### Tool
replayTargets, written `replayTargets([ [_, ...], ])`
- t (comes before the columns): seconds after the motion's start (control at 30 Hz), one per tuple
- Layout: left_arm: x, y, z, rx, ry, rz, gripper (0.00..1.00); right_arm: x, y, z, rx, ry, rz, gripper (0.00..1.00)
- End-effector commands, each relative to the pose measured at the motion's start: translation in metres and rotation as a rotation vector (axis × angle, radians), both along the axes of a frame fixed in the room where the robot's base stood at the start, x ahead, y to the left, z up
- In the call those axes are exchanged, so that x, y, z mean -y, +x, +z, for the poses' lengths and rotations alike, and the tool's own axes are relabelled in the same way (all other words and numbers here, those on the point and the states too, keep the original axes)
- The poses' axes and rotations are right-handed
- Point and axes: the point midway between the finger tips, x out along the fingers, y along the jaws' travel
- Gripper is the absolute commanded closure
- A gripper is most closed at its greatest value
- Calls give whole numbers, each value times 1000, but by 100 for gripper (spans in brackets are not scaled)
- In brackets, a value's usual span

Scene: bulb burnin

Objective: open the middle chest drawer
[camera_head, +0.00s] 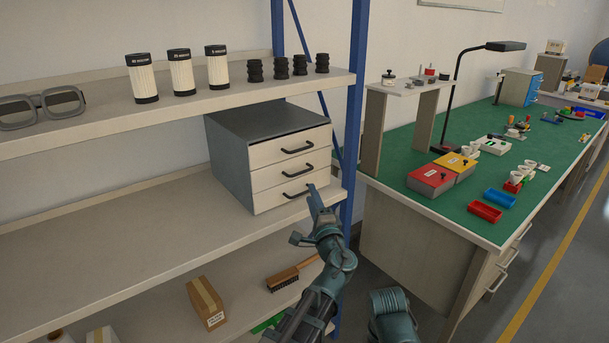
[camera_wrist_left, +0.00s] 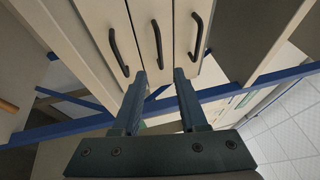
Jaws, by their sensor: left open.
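The grey drawer chest (camera_head: 232,160) stands on the middle shelf with three pale drawer fronts and dark bar handles, all drawers flush. The middle drawer (camera_head: 270,176) has its handle (camera_head: 298,171) on its front. My left gripper (camera_head: 317,201) is in front of the chest, near its lower right. In the left wrist view the open jaws (camera_wrist_left: 160,76) point at the drawer fronts, and the middle handle (camera_wrist_left: 156,45) lies just beyond, between the fingertips' lines. Nothing is between the fingers. My right gripper is out of view.
A blue shelf post (camera_head: 354,110) stands right of the chest. The upper shelf (camera_head: 180,112) holds white canisters and black ribbed pieces. The middle shelf (camera_head: 110,235) is clear left of the chest. A green-topped workbench (camera_head: 450,205) is at right.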

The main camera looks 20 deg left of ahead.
Motion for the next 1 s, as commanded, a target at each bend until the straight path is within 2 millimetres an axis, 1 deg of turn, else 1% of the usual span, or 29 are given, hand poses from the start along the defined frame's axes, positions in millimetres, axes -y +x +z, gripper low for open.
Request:
replayTargets([
  [0.03,-6,14,4,0,1,3,58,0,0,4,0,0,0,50],
  [0.2,-23,44,9,0,-2,3,58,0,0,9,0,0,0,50],
  [0.3,-31,59,12,-1,-1,2,58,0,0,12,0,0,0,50],
  [0.43,-40,73,14,-1,0,2,58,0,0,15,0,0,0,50],
  [0.63,-47,84,16,-1,-1,1,58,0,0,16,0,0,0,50],
  [0.97,-48,86,16,0,-1,1,58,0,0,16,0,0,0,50],
  [1.0,-48,85,16,0,-1,1,62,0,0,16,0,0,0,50],
])
